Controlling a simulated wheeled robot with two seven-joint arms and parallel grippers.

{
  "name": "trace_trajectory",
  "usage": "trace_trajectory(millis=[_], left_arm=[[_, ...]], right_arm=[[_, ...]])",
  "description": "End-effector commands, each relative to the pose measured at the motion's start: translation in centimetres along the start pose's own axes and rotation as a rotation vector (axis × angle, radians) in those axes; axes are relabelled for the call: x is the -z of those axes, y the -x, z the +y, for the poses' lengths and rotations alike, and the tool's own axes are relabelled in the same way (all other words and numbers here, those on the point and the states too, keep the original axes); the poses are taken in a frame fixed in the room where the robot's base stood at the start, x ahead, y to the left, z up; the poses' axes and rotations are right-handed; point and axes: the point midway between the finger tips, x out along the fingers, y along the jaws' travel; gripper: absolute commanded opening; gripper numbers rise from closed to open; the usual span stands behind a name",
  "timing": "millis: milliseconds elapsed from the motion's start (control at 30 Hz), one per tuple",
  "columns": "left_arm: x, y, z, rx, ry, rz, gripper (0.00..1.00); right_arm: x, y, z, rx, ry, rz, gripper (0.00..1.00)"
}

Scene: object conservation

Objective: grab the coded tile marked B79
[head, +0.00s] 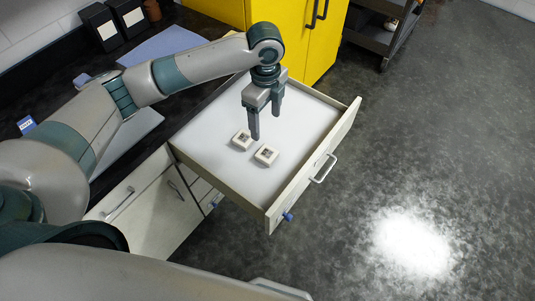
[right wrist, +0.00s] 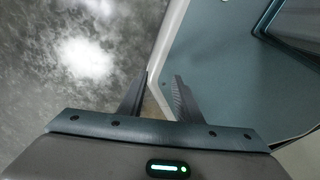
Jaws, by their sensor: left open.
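Two small white tiles with dark square codes lie flat in the open drawer (head: 195,150). One tile (head: 241,140) is nearer the left gripper's finger, and the other tile (head: 266,155) lies just to its lower right. The marks are too small to read, so I cannot tell which is B79. My left gripper (head: 265,127) points down over the drawer, open and empty, just above and beside the tiles. My right gripper (right wrist: 162,75) shows in the right wrist view, its fingers apart with nothing between them.
The drawer has raised walls and a front handle (head: 322,169). A yellow cabinet (head: 325,45) stands behind it, and a dark cart (head: 385,30) is at the back right. Open floor (head: 430,150) lies to the right. A dark counter is at the left, under my left arm.

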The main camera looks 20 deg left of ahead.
Motion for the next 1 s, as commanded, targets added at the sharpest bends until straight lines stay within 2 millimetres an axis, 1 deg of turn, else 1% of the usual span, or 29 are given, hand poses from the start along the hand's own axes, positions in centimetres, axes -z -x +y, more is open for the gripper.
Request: trace_trajectory(millis=[200,500,600,767,1000], left_arm=[[0.0,-3.4,0.2,-0.006,0.001,0.000,0.69],[0.0,-8.6,0.1,-0.004,-0.001,-0.001,0.69],[0.0,-9.9,0.1,-0.003,0.000,0.000,0.69],[0.0,-10.9,0.0,0.000,-0.002,-0.001,0.69],[0.0,-11.0,0.0,0.000,-0.002,-0.001,0.69]], right_arm=[[0.1,1.3,0.9,-0.010,0.000,-0.001,0.31],[0.3,2.8,1.0,-0.010,0.000,0.000,0.31],[0.3,3.1,1.0,-0.010,0.000,0.000,0.31],[0.4,3.2,0.7,-0.007,-0.001,0.001,0.31],[0.5,3.1,0.0,0.001,-0.002,0.002,0.31]])
